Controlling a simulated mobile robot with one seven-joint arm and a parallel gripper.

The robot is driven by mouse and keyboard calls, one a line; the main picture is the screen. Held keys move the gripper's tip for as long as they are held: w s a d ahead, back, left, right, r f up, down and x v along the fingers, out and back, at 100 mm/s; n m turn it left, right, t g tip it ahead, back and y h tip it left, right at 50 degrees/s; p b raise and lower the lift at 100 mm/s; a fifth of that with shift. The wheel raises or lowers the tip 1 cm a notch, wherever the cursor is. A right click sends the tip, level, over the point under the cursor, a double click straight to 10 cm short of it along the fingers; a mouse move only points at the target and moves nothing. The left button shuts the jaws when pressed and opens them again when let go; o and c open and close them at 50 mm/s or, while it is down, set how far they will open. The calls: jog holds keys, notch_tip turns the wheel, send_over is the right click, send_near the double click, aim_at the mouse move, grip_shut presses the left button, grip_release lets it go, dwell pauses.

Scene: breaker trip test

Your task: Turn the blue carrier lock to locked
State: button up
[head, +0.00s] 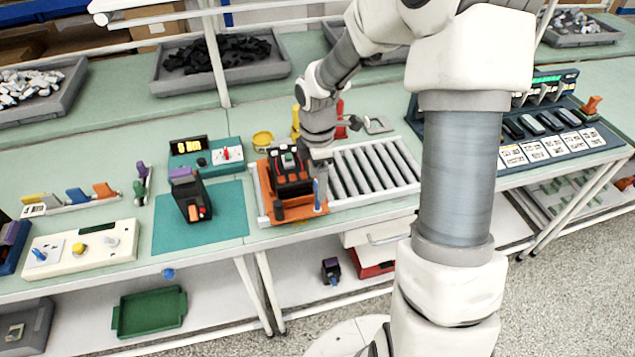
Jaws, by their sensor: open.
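An orange carrier (264,193) sits at the left end of the roller conveyor, with a dark device (290,180) on it. A small upright blue lever, which looks like the blue carrier lock (317,196), stands at the carrier's front right corner. Its exact angle is hard to read at this size. My gripper (317,176) points down just above and behind the lock, close to it. The gripper is open. Its fingertips are small and partly lost against the carrier, so I cannot tell whether they touch the lock.
The roller conveyor (376,170) is empty to the right of the carrier. Left of it, a black breaker (191,197) stands on a teal mat (230,212). A beige panel (117,243) is far left.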

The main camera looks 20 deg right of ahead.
jog(key=shift+f, duration=0.65)
grip_shut()
